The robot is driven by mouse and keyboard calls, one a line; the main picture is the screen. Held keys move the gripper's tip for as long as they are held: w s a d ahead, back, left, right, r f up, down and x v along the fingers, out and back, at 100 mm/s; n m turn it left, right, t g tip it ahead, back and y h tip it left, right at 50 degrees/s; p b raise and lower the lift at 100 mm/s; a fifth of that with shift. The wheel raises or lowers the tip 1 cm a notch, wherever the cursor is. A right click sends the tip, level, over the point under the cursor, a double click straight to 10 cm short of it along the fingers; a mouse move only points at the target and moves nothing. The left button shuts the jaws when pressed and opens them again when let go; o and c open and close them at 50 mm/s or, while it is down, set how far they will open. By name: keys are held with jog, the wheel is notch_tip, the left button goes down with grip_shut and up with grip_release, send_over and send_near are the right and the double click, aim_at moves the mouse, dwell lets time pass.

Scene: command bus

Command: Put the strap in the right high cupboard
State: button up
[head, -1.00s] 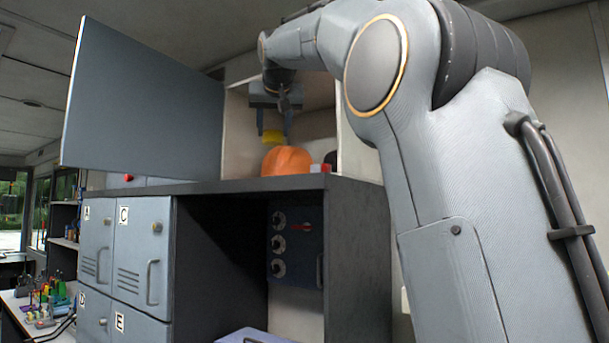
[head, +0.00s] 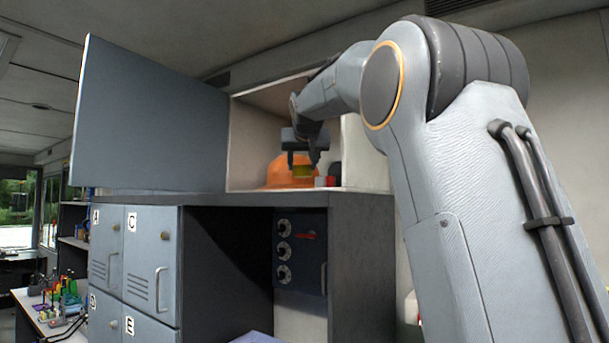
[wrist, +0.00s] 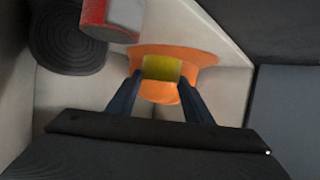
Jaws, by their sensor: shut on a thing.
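The strap is a small yellow piece (head: 302,171) between the fingers of my gripper (head: 303,166). In the wrist view the strap (wrist: 163,69) shows between both dark fingertips (wrist: 160,85), with the gripper shut on it. The open high cupboard (head: 247,135) has pale walls, and its grey door (head: 150,115) is swung out to the left. My gripper is inside the cupboard opening, low, in front of an orange helmet-like thing (head: 278,176). I cannot tell whether the strap touches the helmet or the cupboard floor.
A red and white item (head: 326,181) and a dark round thing (head: 335,170) stand right of the helmet. They also show in the wrist view as a red-grey cylinder (wrist: 112,18) and a ribbed dark disc (wrist: 65,38). Lettered grey lockers (head: 140,260) are below.

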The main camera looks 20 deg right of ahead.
aim_at(302, 172)
jog(key=shift+a+f+p, duration=0.15)
jog(key=shift+f+p, duration=0.3)
jog(key=shift+f, duration=1.35)
jog(key=shift+f, duration=0.1)
jog(key=o, duration=1.3)
jog(key=b+v, duration=0.5)
jog(key=v, duration=0.7)
jog(key=shift+s, duration=0.1)
